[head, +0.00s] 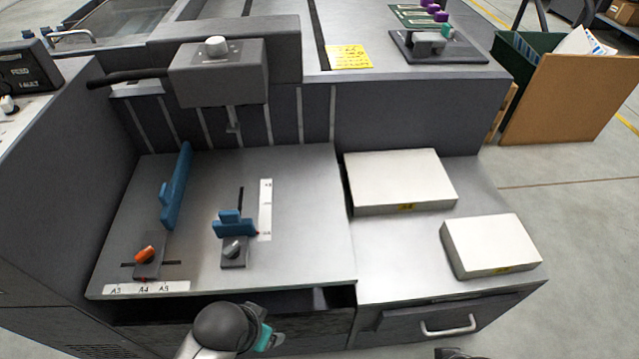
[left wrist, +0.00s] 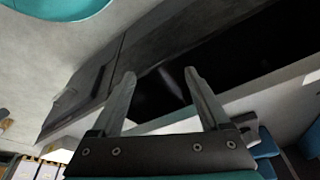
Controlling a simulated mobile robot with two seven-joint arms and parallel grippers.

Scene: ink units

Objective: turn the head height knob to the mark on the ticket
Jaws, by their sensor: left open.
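The knob (head: 216,45) that looks like the head height knob is a pale round knob on top of the grey head box (head: 218,75) above the feed bed. A yellow ticket (head: 349,57) lies on the machine top to its right; its writing is too small to read. My left gripper (left wrist: 160,76) is open in the left wrist view, with nothing between its fingers and a dark gap beyond. My right gripper is not seen.
A black lever (head: 125,78) sticks out left of the head box. On the bed are a blue side guide (head: 177,188), a blue stop (head: 234,228), an orange knob (head: 146,254) and a grey knob (head: 233,248). Two white stacks (head: 400,178) (head: 490,243) lie right.

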